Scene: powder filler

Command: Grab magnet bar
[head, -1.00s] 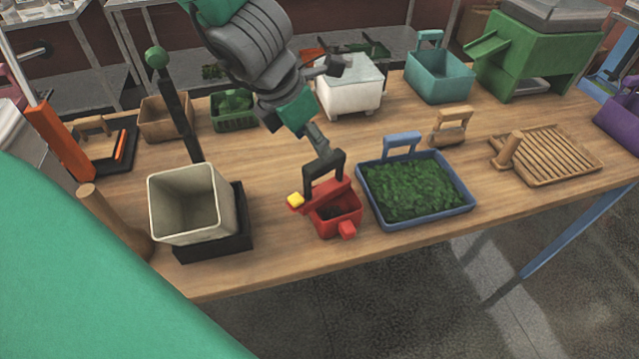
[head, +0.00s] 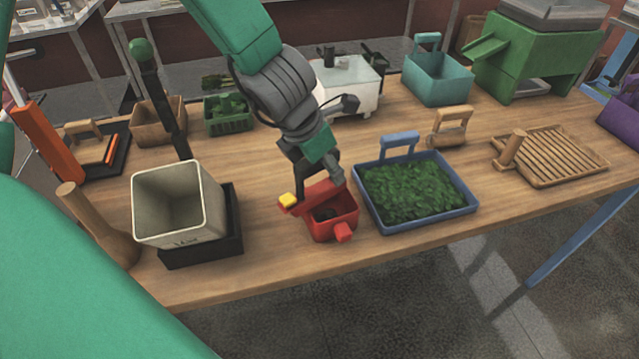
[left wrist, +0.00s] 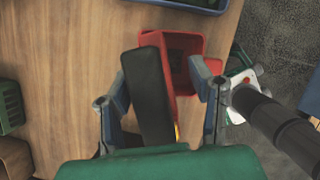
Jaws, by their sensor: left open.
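The magnet bar appears to be the red bar with a yellow end (head: 290,201) and a black arched handle (head: 302,184), lying across a small red box (head: 336,224). My left gripper (head: 322,178) is low over the handle and partly covers it. In the left wrist view the black handle (left wrist: 148,90) lies between the open fingers of my left gripper (left wrist: 160,92), closer to the left finger. The red box (left wrist: 180,50) shows beyond it. Contact between fingers and handle cannot be told. My right gripper is in neither view.
A square cream container (head: 168,210) on a black base stands left. A blue tray (head: 430,222) of green material sits close right of the red box. A wooden rack (head: 550,155) lies further right. The wooden table's (head: 290,275) front edge is near the box.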

